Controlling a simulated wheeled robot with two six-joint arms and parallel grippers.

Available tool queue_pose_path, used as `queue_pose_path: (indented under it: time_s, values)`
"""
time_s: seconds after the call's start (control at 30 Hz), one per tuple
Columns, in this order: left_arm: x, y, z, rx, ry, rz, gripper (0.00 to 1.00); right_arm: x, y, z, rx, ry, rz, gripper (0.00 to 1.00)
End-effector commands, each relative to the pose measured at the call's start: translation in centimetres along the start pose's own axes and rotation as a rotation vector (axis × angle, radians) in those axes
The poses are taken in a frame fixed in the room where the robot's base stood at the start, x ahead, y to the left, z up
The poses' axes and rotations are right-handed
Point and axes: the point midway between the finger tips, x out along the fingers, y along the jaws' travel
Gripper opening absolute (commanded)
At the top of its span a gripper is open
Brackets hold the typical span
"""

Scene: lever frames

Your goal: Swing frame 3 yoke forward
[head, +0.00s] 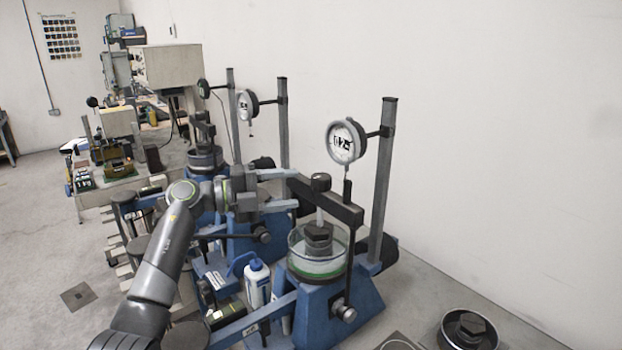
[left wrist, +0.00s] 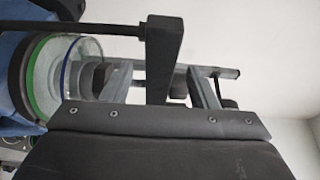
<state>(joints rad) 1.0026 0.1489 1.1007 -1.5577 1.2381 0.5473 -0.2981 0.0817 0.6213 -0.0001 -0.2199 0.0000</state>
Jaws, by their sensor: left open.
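The nearest lever frame (head: 345,302) is blue, with a dark yoke (head: 335,202) passing over a clear cell (head: 300,262) that holds a dark weight (head: 319,238). I cannot read which frame is number 3. My left gripper (head: 292,190) is open at the yoke's left end, its two fingers one above the other. In the left wrist view the yoke's dark bar (left wrist: 163,45) shows between the open fingers; I cannot tell whether it touches them. The cell (left wrist: 55,75) is at the left there. My right gripper is not in view.
A dial gauge (head: 346,141) hangs on a grey post (head: 382,180) above the yoke. A white bottle (head: 257,284) stands left of the cell. More lever frames (head: 250,238) stand behind. A round dish (head: 467,330) is on the surface at the lower right.

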Motion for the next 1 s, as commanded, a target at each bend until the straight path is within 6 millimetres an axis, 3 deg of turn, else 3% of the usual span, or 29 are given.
queue_pose_path:
  time_s: [0.1,0.3,0.7,1.0]
  values:
    - [2.5,-0.4,-0.1,-0.002,0.002,-0.002,0.54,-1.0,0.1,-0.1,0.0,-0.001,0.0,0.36]
    - [5.0,-0.2,0.0,0.0,0.0,-0.001,0.54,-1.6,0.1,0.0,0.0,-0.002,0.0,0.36]
    - [5.7,0.0,0.0,0.001,-0.001,-0.001,0.54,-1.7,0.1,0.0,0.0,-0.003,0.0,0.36]
    - [5.7,0.0,0.0,0.001,-0.001,-0.001,0.16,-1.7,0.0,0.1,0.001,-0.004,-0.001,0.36]
